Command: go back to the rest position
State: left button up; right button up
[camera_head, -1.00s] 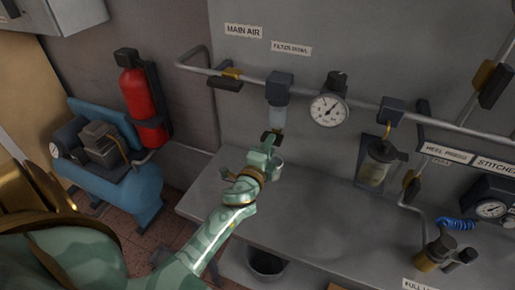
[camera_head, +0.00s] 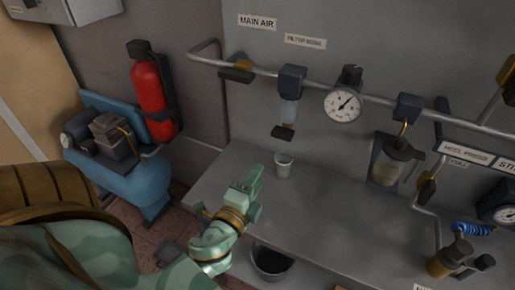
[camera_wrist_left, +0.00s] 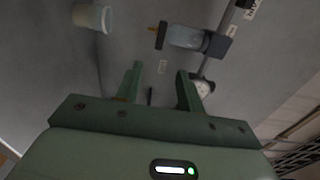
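My left gripper (camera_head: 250,184) is over the front left of the grey bench (camera_head: 330,214) in the head view, apart from the small pale cup (camera_head: 284,166). In the left wrist view its two fingers (camera_wrist_left: 160,88) are spread with nothing between them. The cup stands upright on the bench under the filter bowl (camera_head: 289,112); it also shows at the top left of the left wrist view (camera_wrist_left: 92,17). The bowl hangs from the pipe with a dark piece (camera_head: 283,132) at its bottom. My right gripper is in neither view.
A round gauge (camera_head: 343,106) and a lidded jar (camera_head: 393,162) are on the wall. A dark bucket (camera_head: 270,262) is below the bench front. A red extinguisher (camera_head: 152,95) and a blue compressor (camera_head: 128,172) stand left. The bench's middle is clear.

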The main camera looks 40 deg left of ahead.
pick_arm(q)
jog(key=s+a+f+n+g+y, duration=0.1)
jog(key=s+f+n+g, duration=0.5)
jog(key=s+n+g, duration=0.3)
jog(key=s+d+f+g+h+b, duration=0.1)
jog(key=s+d+f+g+h, duration=0.15)
jog(key=f, duration=1.15)
jog(key=s+d+f+g+h, duration=0.1)
jog(key=s+d+f+g, duration=0.15)
jog(key=f, duration=1.15)
jog(key=s+f+n+g+h+b, duration=0.1)
jog(key=s+f+n+g, duration=0.1)
jog(key=s+f, duration=1.4)
jog(key=s, duration=0.5)
jog(key=shift+a+f+n+g, duration=0.25)
jog(key=shift+f+n+g, duration=0.05)
jog(key=shift+f+n, duration=0.1)
jog(key=shift+h, duration=0.25)
